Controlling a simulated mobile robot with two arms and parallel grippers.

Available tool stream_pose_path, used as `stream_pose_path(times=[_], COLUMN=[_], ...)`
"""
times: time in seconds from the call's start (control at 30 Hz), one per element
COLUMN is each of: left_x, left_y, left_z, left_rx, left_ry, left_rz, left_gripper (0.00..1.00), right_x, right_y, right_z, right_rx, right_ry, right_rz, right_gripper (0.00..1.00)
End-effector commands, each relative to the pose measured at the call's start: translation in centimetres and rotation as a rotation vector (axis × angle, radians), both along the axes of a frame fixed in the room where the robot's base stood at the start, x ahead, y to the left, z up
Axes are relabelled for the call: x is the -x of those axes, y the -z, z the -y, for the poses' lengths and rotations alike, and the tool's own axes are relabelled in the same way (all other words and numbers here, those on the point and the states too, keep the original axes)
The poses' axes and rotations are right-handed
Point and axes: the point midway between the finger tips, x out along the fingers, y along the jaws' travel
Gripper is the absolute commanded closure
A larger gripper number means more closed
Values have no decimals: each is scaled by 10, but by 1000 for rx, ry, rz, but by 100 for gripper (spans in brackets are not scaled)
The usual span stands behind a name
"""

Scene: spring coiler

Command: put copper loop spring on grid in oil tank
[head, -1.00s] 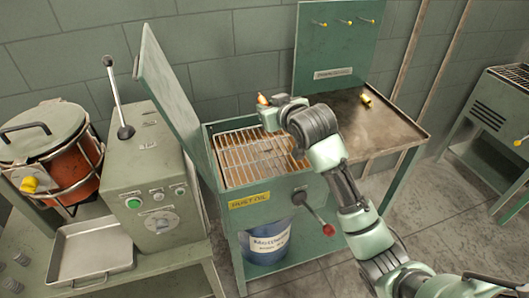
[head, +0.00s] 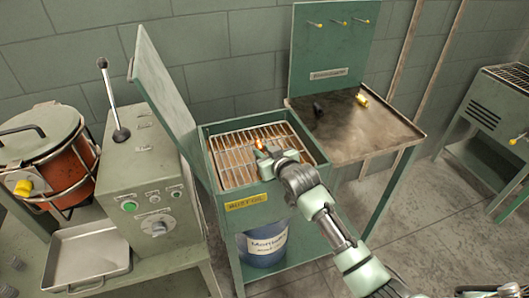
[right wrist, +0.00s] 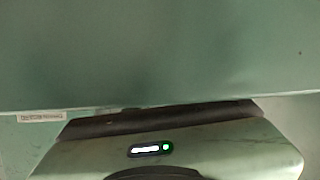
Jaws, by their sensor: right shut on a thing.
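The oil tank (head: 253,198) is a green box on legs with a yellow label and its lid (head: 160,95) raised at the left. A wire grid (head: 232,153) lies in its open top. My right gripper (head: 264,152) is over the right part of the grid, shut on a small orange copper loop spring (head: 259,144). The spring sticks up from the fingers. I cannot tell how high it is above the grid. The right wrist view shows mainly a plain green surface and part of my arm; the spring does not show there. My left gripper is out of view.
A dark metal bench top (head: 365,130) stands behind right of the tank, with a small yellow piece (head: 361,100) and a dark object (head: 318,110) on it. A control box (head: 150,170) with a lever and a metal tray (head: 85,257) are at the left.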

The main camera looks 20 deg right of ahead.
Motion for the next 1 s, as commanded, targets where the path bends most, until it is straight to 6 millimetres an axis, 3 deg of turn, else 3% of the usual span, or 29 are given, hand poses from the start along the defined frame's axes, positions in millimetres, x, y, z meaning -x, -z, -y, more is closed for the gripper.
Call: stream_pose_path(times=[0.27, 0.3, 0.37, 0.4, 0.77, 1.0], left_x=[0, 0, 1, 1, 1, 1], left_y=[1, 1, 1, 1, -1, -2], left_z=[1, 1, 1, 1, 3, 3], left_rx=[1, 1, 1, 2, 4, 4], left_ry=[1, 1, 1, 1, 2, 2], left_rz=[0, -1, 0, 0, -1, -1], left_gripper=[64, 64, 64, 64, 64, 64], right_x=[0, 0, 0, 0, 0, 33], right_y=[2, 3, 2, 2, -2, -14], right_z=[0, 0, 0, 0, 0, 4], right_rx=[0, 0, 0, 0, 0, 1], right_ry=[0, 0, 0, 0, 0, 0], right_rz=[0, 0, 0, 0, 1, 0], right_gripper=[100, 74, 57, 55, 55, 55])
